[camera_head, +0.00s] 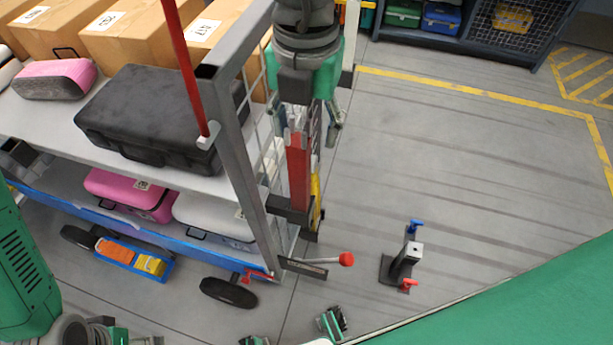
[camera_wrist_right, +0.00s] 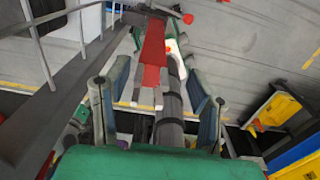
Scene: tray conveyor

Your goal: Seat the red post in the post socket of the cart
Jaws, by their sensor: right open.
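The red post (camera_head: 298,178) stands nearly upright at the cart's near right corner, and its lower end meets a dark bracket (camera_head: 287,209) that looks like the post socket. I cannot tell how deep it sits. My right gripper (camera_head: 308,125) is at the post's upper end. In the right wrist view the open right gripper (camera_wrist_right: 155,98) has its fingers on either side of the red post (camera_wrist_right: 153,55), with gaps beside it. The cart (camera_head: 235,150) has a grey frame.
A thin red rod (camera_head: 183,65) rises beside the cart frame. A black case (camera_head: 150,115) lies on the upper shelf, with pink cases and boxes around. A red-knobbed lever (camera_head: 345,259) sticks out low at right. A small stand (camera_head: 403,262) is on the floor; the floor beyond is free.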

